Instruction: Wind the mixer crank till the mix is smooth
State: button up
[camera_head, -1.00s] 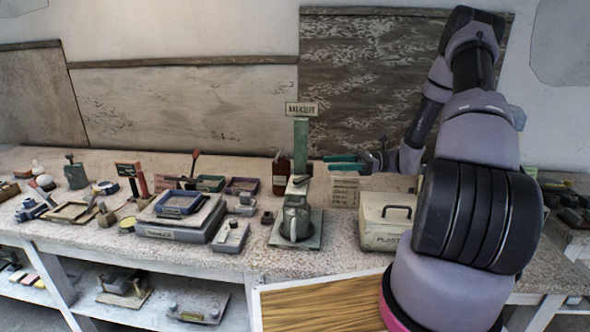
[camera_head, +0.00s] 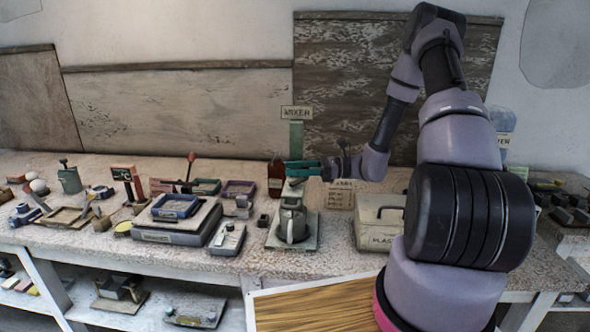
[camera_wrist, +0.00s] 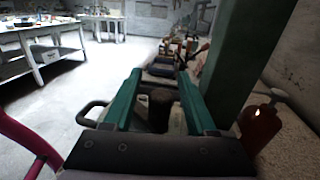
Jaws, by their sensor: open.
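The mixer has a green post (camera_head: 296,138) with a sign reading MIXER, and a grey metal pot (camera_head: 292,224) with a handle on a pale green base. My gripper (camera_head: 290,168) reaches in from the right across the post, above the pot. In the wrist view its teal fingers (camera_wrist: 158,74) are open. A dark, round-topped knob (camera_wrist: 160,98), probably on the crank, shows between them, with no clear contact. The green post (camera_wrist: 238,55) rises close beside the right finger. The crank arm is mostly hidden, and I cannot see the mix inside the pot.
A reddish-brown bottle (camera_head: 276,180) stands behind the mixer, left of the post. A pale plaster box (camera_head: 380,228) with a handle stands to the right. Blue trays (camera_head: 175,206) and small tools crowd the bench to the left.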

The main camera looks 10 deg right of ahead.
grip_shut()
jog(key=shift+w+a+n+g, duration=0.1)
jog(key=shift+a+n+g, duration=0.15)
jog(key=shift+n+g, duration=0.8)
jog(key=shift+w+a+n+g, duration=0.1)
jog(key=shift+a+n+g, duration=0.3)
jog(key=shift+g, duration=1.05)
jog(key=shift+d, duration=0.15)
grip_release()
jog(key=shift+t, duration=0.3)
